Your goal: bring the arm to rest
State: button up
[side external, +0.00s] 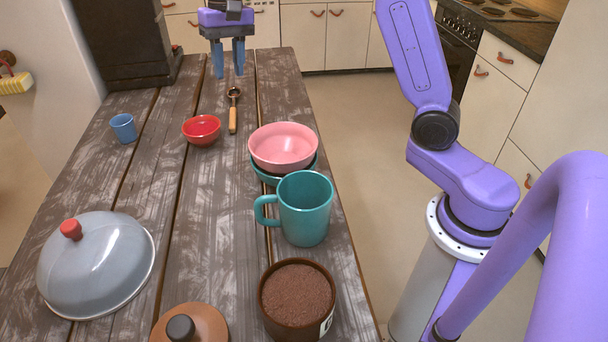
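My gripper (229,74) is at the far end of the wooden table (180,200), pointing down. Its two blue fingers are apart, with nothing seen between them. The fingertips appear above the table top, beyond the small scoop with a wooden handle (233,120). The exact height of the fingertips is hard to tell. My purple arm stands to the right of the table, and the link joining it to the gripper is out of the frame at the top.
A red bowl (201,130), a blue cup (123,128), a pink bowl (283,147) stacked on a teal one, a teal mug (305,208), a brown-filled pot (297,297), a brown lid (205,325) and a grey dome (96,265) stand on the table. A dark box-like object (120,40) stands back left.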

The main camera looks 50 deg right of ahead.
jog(key=s+f+n, duration=0.1)
jog(key=s+n, duration=0.1)
jog(key=s, duration=0.5)
jog(key=s+a+f+n, duration=0.1)
jog(key=s+n, duration=0.1)
jog(key=s, duration=0.5)
jog(key=s+a+f+n+g+y, duration=0.1)
jog(key=s+n, duration=0.1)
jog(key=s, duration=0.6)
jog(key=shift+s+a, duration=0.1)
jog(key=shift+a, duration=0.15)
jog(key=s+d+f+n+h, duration=0.1)
jog(key=s+d+f+n, duration=0.1)
jog(key=s+n, duration=0.3)
jog(key=s+d+f+n+t+h, duration=0.1)
jog(key=s+d+f+n, duration=0.1)
jog(key=s+f+n, duration=0.2)
jog(key=s+n, duration=0.1)
jog(key=s, duration=0.2)
jog(key=shift+s+d+f, duration=0.2)
jog(key=shift+s+f, duration=0.05)
jog(key=shift+o, duration=1.3)
jog(key=shift+s+d+f+n, duration=0.15)
jog(key=shift+s+n, duration=0.05)
jog(key=shift+n, duration=0.3)
